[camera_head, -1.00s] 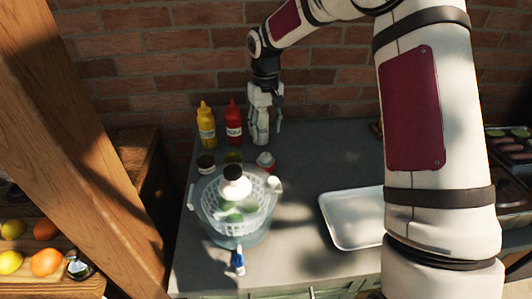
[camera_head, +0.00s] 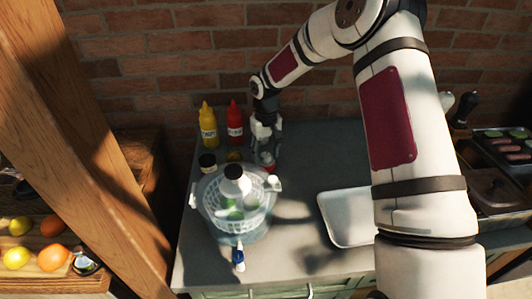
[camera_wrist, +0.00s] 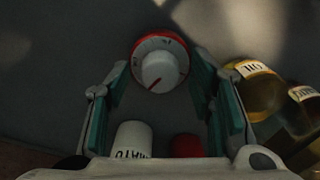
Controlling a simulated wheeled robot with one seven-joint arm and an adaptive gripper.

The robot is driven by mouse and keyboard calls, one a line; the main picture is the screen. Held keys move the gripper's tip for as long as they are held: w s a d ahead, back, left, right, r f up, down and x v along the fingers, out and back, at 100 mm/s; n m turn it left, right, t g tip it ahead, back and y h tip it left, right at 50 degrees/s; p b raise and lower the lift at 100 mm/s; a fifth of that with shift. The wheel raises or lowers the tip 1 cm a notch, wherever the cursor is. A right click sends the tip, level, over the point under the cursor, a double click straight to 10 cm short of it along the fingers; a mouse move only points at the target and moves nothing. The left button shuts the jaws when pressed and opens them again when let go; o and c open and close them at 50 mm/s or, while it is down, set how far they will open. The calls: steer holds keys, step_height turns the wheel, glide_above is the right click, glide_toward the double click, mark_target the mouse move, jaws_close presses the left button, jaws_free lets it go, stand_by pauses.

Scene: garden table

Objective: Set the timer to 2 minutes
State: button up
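The timer (camera_wrist: 160,62) is a small round unit with a white knob and a red-and-white ring, seen from above in the wrist view. In the head view the timer (camera_head: 270,167) is mostly hidden below my gripper (camera_head: 265,158). In the wrist view my gripper (camera_wrist: 161,75) is open, with its two green-padded fingers to the left and right of the timer. I see no clear contact with the knob.
A red ketchup bottle (camera_head: 234,128) and a yellow mustard bottle (camera_head: 208,130) stand by the wall. Jars (camera_wrist: 255,85) stand close to the right finger.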

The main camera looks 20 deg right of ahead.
mark_target(266, 155)
steer(key=c, duration=0.9)
steer(key=shift+m+b, duration=0.5)
steer(key=shift+m, duration=0.6)
steer(key=shift+c, duration=0.2)
steer(key=o, duration=1.2)
steer(key=shift+c, duration=0.2)
step_height(266, 155, up, 12)
